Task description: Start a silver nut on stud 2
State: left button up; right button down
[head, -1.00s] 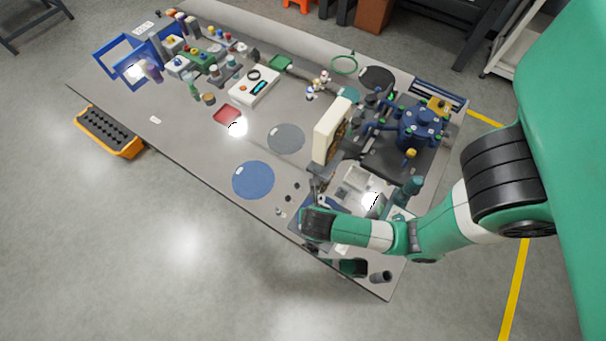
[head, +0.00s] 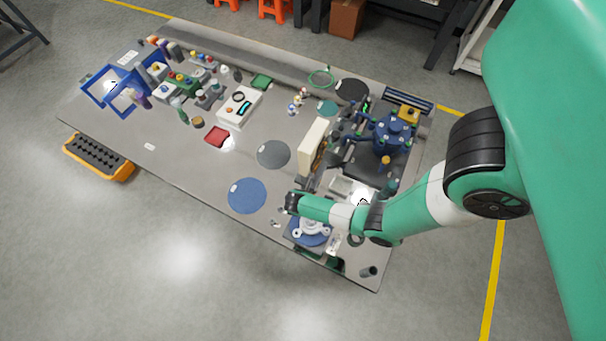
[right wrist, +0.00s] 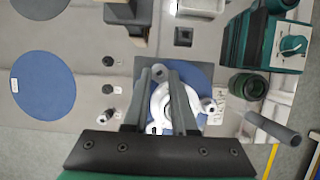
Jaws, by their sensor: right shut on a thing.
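A white flange with ears (head: 313,229) lies on a blue round pad near the table's front right; it also shows in the right wrist view (right wrist: 163,104). One ear with a stud (right wrist: 210,105) is right of my fingers. Another ear (right wrist: 159,71) is between the fingertips. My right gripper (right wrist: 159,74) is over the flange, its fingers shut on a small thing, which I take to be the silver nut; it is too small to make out. Whether it touches a stud cannot be told. In the head view my wrist hides this gripper. My left gripper is not in view.
Several small dark parts (right wrist: 108,89) lie left of the flange. A blue disc (head: 247,196) lies further left. A cream block (head: 312,145) stands behind.

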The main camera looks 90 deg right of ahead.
notch_tip(320, 180, down, 5)
jog(key=b, duration=0.5)
jog(key=shift+f+b, duration=0.1)
jog(key=shift+b, duration=0.2)
jog(key=shift+s+r+n+t+p, duration=0.15)
jog(key=shift+r+n+t+p, duration=0.15)
jog(key=shift+r+n+p, duration=0.35)
jog(key=shift+s+a+f+n+t, duration=0.15)
jog(key=shift+n+t, duration=0.25)
jog(key=shift+n, duration=0.75)
jog(key=n+p, duration=0.2)
jog(key=n+t+p, duration=0.1)
jog(key=n, duration=0.1)
jog(key=n+t+p, duration=0.1)
jog(key=n+p, duration=0.1)
jog(key=shift+s+r+n+p, duration=0.3)
jog(key=shift+r, duration=0.1)
jog(key=p, duration=0.1)
jog(key=n+t+p, duration=0.1)
jog(key=p, duration=0.1)
jog(key=shift+w+d+f+n, duration=0.15)
jog(key=shift+d+f+n, duration=0.05)
jog(key=shift+d+n, duration=0.1)
jog(key=shift+a+f+p, duration=0.1)
jog(key=shift+f+p, duration=0.1)
jog(key=shift+p, duration=0.1)
jog(key=shift+f+b, duration=0.35)
jog(key=shift+f, duration=0.2)
